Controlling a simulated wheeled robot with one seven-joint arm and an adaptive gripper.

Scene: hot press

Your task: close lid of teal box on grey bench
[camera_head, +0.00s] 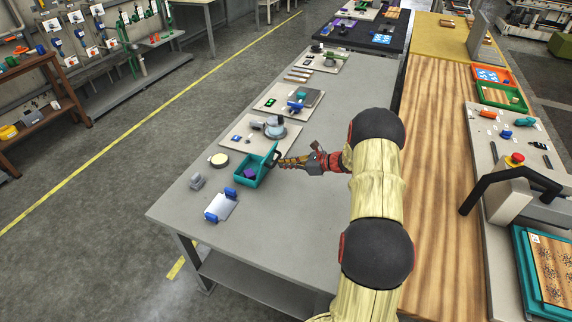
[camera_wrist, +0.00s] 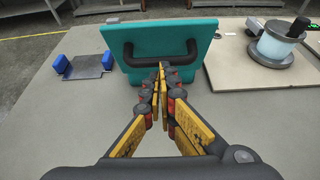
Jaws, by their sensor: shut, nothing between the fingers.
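The teal box (camera_head: 246,179) stands on the grey bench (camera_head: 285,195), with a purple item inside. Its lid (camera_head: 269,161) is hinged up, nearly upright, and tilts to the right. In the wrist view the lid (camera_wrist: 124,66) faces me with a dark handle (camera_wrist: 138,58) across it. My gripper (camera_head: 283,162) is beside the lid on its right; in the wrist view my gripper (camera_wrist: 162,68) is shut and empty, its tips in front of the handle. I cannot tell whether the tips touch the handle or lid.
A blue-ended holder (camera_head: 221,206) and a small grey block (camera_head: 197,181) lie near the box on the left. A board with a round device (camera_head: 273,128) stands farther back. The front bench top is clear.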

